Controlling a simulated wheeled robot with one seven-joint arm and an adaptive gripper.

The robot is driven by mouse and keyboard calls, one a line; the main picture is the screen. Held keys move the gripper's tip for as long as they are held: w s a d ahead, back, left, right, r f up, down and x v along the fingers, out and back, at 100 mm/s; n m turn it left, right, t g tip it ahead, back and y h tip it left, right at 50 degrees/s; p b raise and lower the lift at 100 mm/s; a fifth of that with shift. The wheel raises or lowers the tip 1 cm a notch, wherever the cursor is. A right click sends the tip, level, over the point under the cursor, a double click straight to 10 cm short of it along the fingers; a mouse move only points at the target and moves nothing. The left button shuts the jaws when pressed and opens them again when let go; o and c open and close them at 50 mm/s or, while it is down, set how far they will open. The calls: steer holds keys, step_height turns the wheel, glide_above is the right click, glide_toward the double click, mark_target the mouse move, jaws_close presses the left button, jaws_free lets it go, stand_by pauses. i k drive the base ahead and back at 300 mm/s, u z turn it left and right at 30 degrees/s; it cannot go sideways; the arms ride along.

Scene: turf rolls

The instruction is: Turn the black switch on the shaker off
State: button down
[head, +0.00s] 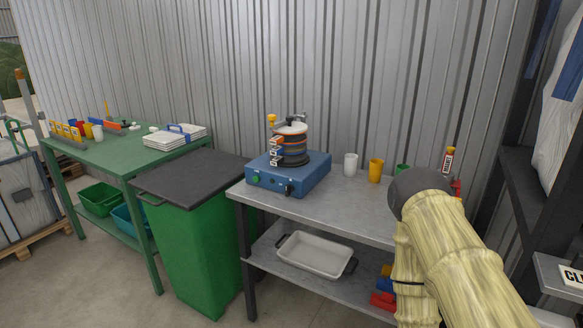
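The shaker (314,178) is a blue box on the grey table (345,205), near its left end. A stack of round sieves (292,147) with dark, orange and pale bands sits on top of it. The front face has a green round part (256,180) at left and a small black part (288,189) at right, which looks like the black switch; its position is too small to read. My arm shows at the right, in front of the table's right end. My gripper is not visible in this view.
White (350,164), yellow (375,170) and green (401,170) cups stand right of the shaker. A white tray (318,256) lies on the lower shelf. A green bin (195,245) with a dark lid stands left. Dark shelving (530,195) is at the right.

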mark_target(289, 188)
steer(key=u, duration=2)
steer(key=i, duration=0.85)
steer(key=z, duration=2.4)
